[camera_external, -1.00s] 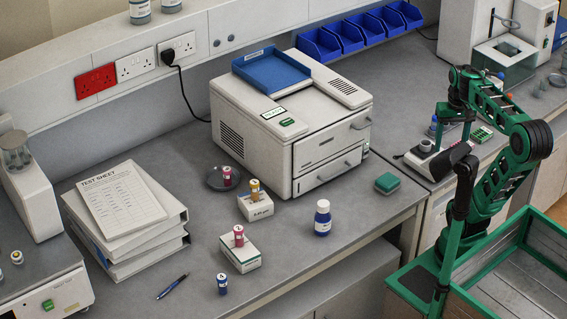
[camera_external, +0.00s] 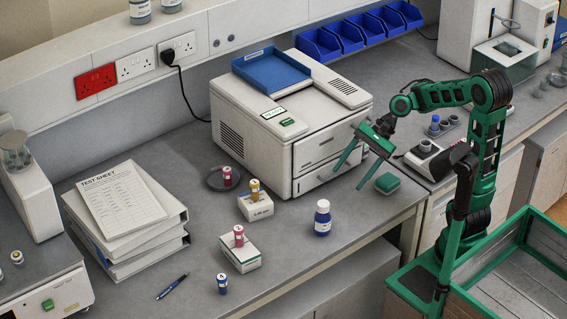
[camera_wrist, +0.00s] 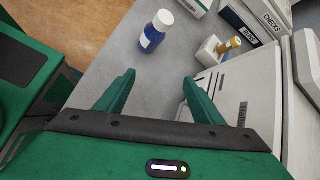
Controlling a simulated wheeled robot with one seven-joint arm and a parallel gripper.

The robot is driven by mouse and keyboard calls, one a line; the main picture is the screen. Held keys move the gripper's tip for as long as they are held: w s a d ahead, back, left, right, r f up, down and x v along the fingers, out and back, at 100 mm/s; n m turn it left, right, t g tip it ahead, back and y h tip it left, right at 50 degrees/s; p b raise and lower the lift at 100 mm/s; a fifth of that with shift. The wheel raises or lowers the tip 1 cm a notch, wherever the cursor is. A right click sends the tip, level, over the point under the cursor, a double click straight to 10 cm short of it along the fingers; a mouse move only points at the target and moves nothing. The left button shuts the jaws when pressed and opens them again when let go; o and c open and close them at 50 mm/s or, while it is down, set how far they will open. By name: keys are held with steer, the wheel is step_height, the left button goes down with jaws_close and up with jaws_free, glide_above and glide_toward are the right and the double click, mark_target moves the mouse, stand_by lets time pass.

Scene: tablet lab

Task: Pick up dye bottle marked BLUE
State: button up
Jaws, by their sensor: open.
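A blue bottle with a white cap and pale label (camera_external: 323,218) stands upright near the bench's front edge; it also shows in the wrist view (camera_wrist: 152,36). A smaller blue vial (camera_external: 222,284) with a pale label stands further left, nearer the camera. I cannot read BLUE on either label. My gripper (camera_external: 350,177) is open and empty, in front of the white machine and above and to the right of the larger bottle. In the wrist view, my gripper's fingers (camera_wrist: 158,78) are wide apart, with the bottle beyond them, touching neither.
The white machine (camera_external: 246,136) stands close behind my gripper. A pen (camera_external: 172,287) and binders (camera_external: 130,240) lie further left.

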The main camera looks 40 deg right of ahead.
steer(key=s+a+r+m+g+y, duration=0.2)
steer(key=s+a+r+m+y, duration=0.15)
steer(key=a+r+y, duration=0.35)
steer(key=h, duration=0.2)
glide_toward(316, 224)
steer(key=shift+s+a+r, duration=0.2)
steer(key=shift+a+r, duration=0.1)
steer(key=shift+r, duration=0.1)
steer(key=shift+a+f, duration=0.15)
steer(key=shift+f, duration=0.05)
steer(key=shift+h, duration=0.3)
steer(key=x, duration=1)
steer(key=shift+w+a+f, duration=0.1)
steer(key=shift+a+f, duration=0.1)
steer(key=c, duration=1.3)
